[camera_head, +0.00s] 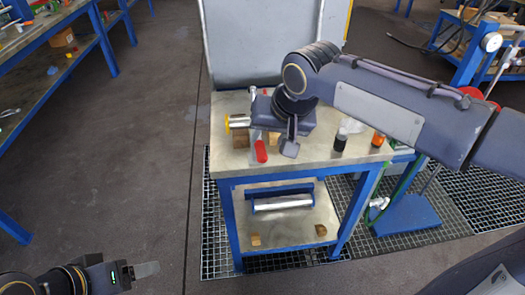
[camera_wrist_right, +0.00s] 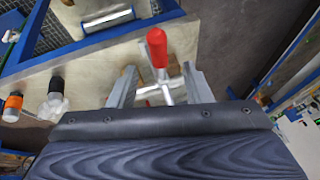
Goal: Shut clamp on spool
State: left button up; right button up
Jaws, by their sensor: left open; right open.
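The clamp's red handle (camera_head: 261,151) shows on the workbench, low beside my right gripper (camera_head: 272,140). In the right wrist view the red handle (camera_wrist_right: 157,48) stands up between the fingers of my open right gripper (camera_wrist_right: 158,82), with the clamp's metal body (camera_wrist_right: 165,88) below it. I cannot tell whether a finger touches it. A silver part with a yellow end (camera_head: 238,122), likely the spool, sticks out left of the gripper; the rest is hidden behind my right wrist. My left gripper (camera_head: 145,271) is open and empty at the lower left, away from the bench.
Shelving (camera_head: 60,55) stands at the upper left. The left floor is clear.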

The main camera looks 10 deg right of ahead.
aim_at(262, 149)
jog(key=x, duration=0.6)
jog(key=shift+f+b, duration=0.2)
jog(key=shift+b, duration=0.1)
jog(key=shift+c, duration=0.3)
grip_shut()
